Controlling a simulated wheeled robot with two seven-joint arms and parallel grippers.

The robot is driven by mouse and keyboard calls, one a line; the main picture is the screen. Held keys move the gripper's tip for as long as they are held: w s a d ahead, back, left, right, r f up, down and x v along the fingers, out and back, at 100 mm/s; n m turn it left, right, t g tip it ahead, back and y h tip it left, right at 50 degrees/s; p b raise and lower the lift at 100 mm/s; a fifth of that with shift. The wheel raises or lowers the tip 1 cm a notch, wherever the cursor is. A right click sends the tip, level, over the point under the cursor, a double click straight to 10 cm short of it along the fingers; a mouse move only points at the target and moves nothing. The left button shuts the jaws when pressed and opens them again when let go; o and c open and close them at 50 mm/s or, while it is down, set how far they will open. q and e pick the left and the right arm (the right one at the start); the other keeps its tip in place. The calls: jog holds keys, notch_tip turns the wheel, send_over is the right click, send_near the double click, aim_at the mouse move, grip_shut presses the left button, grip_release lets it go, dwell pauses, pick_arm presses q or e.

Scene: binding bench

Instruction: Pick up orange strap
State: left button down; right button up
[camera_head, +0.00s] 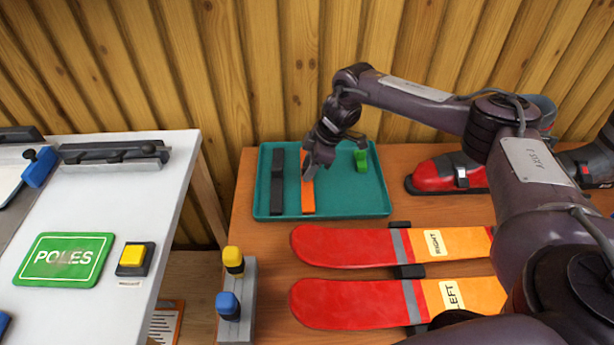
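The orange strap (307,199) lies lengthwise in the teal tray (347,208) on the wooden bench. A black strap (277,185) lies to its left, apart from it. My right gripper (309,172) reaches in from the right, with its fingers over the middle of the orange strap and hiding part of it. I cannot tell whether the fingers are open or closed on the strap. My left gripper is not in view.
A green item (361,160) sits in the tray's right part. Two red-orange skis (350,246) (350,303) lie in front of the tray. A red boot (440,175) stands at right. A grey block with yellow and blue knobs (247,300) is at the bench's left edge. A white table (150,205) stands left.

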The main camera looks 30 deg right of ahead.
grip_shut()
